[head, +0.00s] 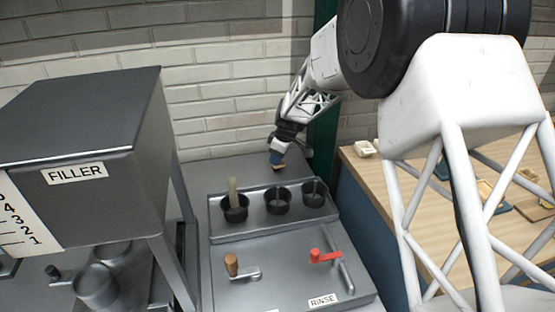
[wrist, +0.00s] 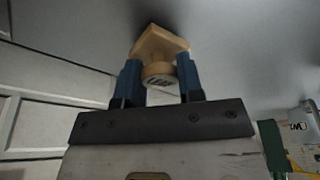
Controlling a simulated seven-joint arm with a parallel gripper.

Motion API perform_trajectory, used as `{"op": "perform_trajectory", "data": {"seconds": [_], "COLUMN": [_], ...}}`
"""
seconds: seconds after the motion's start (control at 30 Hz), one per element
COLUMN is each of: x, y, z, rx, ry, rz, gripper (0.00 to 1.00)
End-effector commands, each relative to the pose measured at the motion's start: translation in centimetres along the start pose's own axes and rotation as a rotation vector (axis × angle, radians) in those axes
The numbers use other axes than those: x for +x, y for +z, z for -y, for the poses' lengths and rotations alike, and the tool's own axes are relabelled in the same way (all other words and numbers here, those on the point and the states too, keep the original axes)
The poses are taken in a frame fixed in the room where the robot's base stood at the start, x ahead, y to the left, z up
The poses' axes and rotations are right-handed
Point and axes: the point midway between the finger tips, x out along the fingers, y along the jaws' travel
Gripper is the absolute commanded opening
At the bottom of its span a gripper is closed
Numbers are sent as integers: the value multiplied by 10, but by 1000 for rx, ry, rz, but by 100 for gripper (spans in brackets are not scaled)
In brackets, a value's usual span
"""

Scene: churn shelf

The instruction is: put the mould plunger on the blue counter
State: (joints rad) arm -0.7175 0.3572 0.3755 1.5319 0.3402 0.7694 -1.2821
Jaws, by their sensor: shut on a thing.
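My gripper (head: 278,155) is over the far part of the grey counter, near the brick wall. In the wrist view my gripper (wrist: 160,80) has its blue fingers shut on a light wooden piece with a round, grooved end, which looks like the mould plunger (wrist: 161,44). The mould plunger (head: 279,167) shows only as a small tan bit below the fingers in the head view. I cannot tell whether it touches the grey surface. The blue counter (head: 366,208), with a blue side and a pale wooden top, stands at the right, partly hidden by my arm.
A grey rack (head: 258,228) has several black cups, one holding a brush (head: 233,190). A red lever (head: 325,256) and a wooden-handled lever (head: 232,264) stand in front. The filler (head: 85,120) is at left. A cream block (head: 365,148) and other items lie on the wooden top.

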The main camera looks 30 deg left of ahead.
Motion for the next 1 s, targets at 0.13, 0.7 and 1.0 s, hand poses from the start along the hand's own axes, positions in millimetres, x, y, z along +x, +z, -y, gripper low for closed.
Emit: {"op": "perform_trajectory", "data": {"seconds": [0.13,0.7,1.0], "x": [-15,-85,-90], "y": [-4,-24,-25], "z": [0,0,0], "rx": [-1,-1,0], "ry": [2,1,0], "rz": [-1,-1,0], "gripper": [8,8,8]}}
